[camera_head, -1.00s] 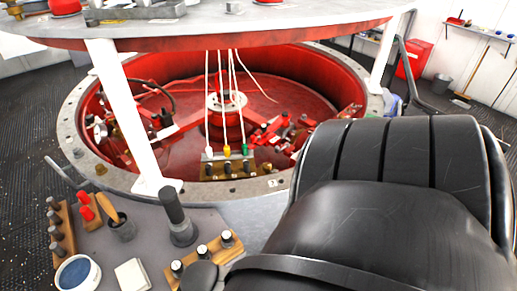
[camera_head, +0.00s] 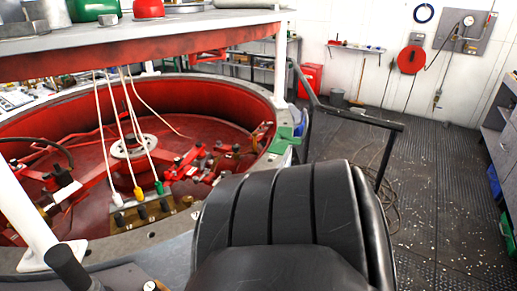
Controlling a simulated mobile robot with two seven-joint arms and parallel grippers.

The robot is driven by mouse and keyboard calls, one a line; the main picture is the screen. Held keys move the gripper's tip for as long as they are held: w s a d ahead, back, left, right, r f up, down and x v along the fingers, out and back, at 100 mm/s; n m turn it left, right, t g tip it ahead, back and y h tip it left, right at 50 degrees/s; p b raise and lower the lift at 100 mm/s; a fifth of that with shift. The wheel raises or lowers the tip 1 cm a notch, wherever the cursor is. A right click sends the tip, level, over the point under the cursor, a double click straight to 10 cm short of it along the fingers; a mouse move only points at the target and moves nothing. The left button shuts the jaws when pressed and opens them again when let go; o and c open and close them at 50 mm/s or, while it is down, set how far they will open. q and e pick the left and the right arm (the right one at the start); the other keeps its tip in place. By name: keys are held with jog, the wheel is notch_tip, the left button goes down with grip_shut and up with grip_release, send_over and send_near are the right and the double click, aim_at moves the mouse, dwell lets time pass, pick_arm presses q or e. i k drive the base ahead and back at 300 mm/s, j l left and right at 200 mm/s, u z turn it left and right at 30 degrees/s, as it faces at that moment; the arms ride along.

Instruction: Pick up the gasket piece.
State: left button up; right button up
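I cannot make out a gasket piece in the head view. Neither of my grippers shows in this view. A round red well (camera_head: 60,110) with a grey rim fills the left side, with red arms and small fittings inside it. White, yellow and green plugs on cords stand at a small block (camera_head: 150,212) on its near side. A raised grey top (camera_head: 180,27) with a red underside spans above the well and carries a red item (camera_head: 148,8) and green items (camera_head: 92,9), partly cut off.
A black padded, ribbed form (camera_head: 280,215) blocks the near middle. A dark rail (camera_head: 350,116) stands behind it. The ribbed floor (camera_head: 440,200) at right is largely open, with small pale scraps and a coiled cable. Shelving (camera_head: 500,130) stands at the far right.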

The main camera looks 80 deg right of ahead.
aim_at(279, 146)
jog(key=k+l+z, duration=0.1)
jog(key=z, duration=1.45)
